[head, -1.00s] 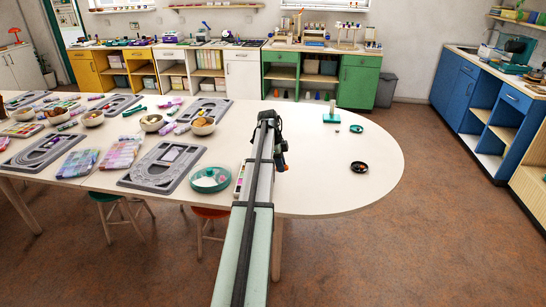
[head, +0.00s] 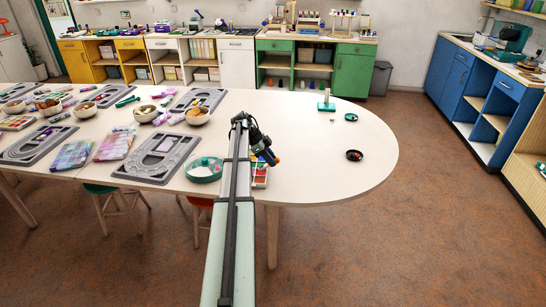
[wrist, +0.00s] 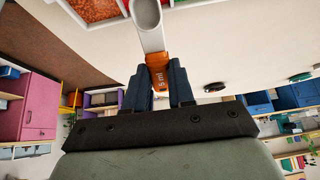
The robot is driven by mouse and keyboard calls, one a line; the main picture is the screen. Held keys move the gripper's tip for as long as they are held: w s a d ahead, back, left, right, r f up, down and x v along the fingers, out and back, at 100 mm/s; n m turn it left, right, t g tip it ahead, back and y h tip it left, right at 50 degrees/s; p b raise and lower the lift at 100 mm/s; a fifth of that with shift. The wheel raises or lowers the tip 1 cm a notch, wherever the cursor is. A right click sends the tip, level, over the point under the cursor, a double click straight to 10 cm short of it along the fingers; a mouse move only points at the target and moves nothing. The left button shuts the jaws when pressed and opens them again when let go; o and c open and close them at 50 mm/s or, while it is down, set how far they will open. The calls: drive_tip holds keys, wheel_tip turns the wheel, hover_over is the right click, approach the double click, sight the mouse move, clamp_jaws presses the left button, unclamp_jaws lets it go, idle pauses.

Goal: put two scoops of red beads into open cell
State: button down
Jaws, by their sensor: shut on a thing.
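My gripper (wrist: 160,78) is shut on the orange handle of a measuring scoop (wrist: 158,72), marked 5 ml. The scoop's pale grey cup (wrist: 146,12) points away from my fingers at the top of the wrist view; no beads show in it. Beside the cup is a cell of orange-red beads (wrist: 95,8) in a white-rimmed bead box. In the head view the bead box (head: 261,180) lies at the table's front edge, partly hidden by my arm. My gripper (head: 272,158) is over or near it. I cannot tell which cell is open.
A teal bowl (head: 205,169) with white contents stands left of my arm. Grey bead boards (head: 160,158) and small bowls fill the left of the table. A dark dish (head: 354,155), a teal dish (head: 351,117) and a green stand (head: 326,104) are to the right, with clear tabletop around.

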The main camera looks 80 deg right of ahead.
sight(277, 159)
drive_tip(key=shift+w+f, duration=0.25)
drive_tip(key=shift+f, duration=0.9)
drive_tip(key=shift+r, duration=0.15)
idle(0.6)
drive_tip(key=shift+s+r, duration=0.25)
drive_tip(key=shift+r, duration=0.4)
drive_tip(key=shift+s+r, duration=0.2)
drive_tip(key=shift+r, duration=0.4)
drive_tip(key=s+t, duration=0.1)
drive_tip(key=t, duration=0.2)
drive_tip(key=shift+s+d+t, duration=0.1)
drive_tip(key=shift+s+t, duration=0.3)
drive_tip(key=shift+s+r+t+y, duration=0.3)
drive_tip(key=shift+r+t, duration=0.3)
drive_tip(key=shift+t, duration=0.5)
drive_tip(key=shift+w, duration=0.1)
